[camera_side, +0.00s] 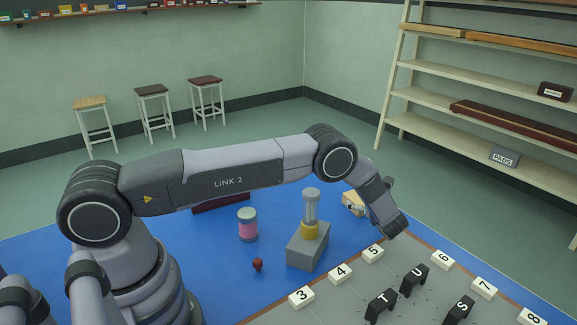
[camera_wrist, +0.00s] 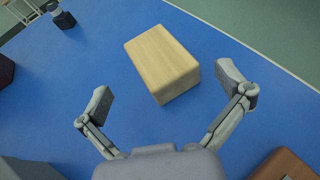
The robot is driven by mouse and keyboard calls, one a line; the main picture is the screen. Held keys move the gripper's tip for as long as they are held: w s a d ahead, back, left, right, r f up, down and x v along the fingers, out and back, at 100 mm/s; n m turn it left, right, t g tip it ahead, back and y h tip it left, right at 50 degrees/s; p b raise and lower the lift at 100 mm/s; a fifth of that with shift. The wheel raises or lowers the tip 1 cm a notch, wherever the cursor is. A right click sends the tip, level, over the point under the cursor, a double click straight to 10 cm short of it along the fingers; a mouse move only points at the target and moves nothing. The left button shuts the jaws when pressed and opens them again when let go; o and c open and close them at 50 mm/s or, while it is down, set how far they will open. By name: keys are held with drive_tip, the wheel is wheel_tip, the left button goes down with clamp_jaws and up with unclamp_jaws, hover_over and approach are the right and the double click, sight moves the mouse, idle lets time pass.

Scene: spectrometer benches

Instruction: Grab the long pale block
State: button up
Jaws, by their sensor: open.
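The long pale block (camera_wrist: 160,58) is a light wood-coloured box with rounded edges, lying on the blue mat in the wrist view. In the side view only a small part of the pale block (camera_side: 353,198) shows, partly covered by my arm's end. My gripper (camera_wrist: 165,84) is open and empty, with its two fingers spread wide apart. In the wrist view the block's near end appears between and slightly ahead of the fingertips. I cannot tell the height gap. In the side view the fingers are hard to make out.
A grey box (camera_side: 306,252) bearing a clear-and-yellow cylinder (camera_side: 310,212) stands left of the block. A pink-banded jar (camera_side: 248,226) and a small red object (camera_side: 258,265) are further left. A grey board (camera_side: 345,312) with numbered tags and dark lettered pieces lies in front.

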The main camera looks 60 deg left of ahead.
sight(358, 202)
drive_tip(key=x, duration=0.5)
drive_tip(key=shift+s+a+f, duration=0.1)
drive_tip(key=shift+s+a, duration=0.05)
drive_tip(key=shift+a, duration=0.05)
drive_tip(key=c, duration=1.2)
drive_tip(key=shift+c, duration=0.2)
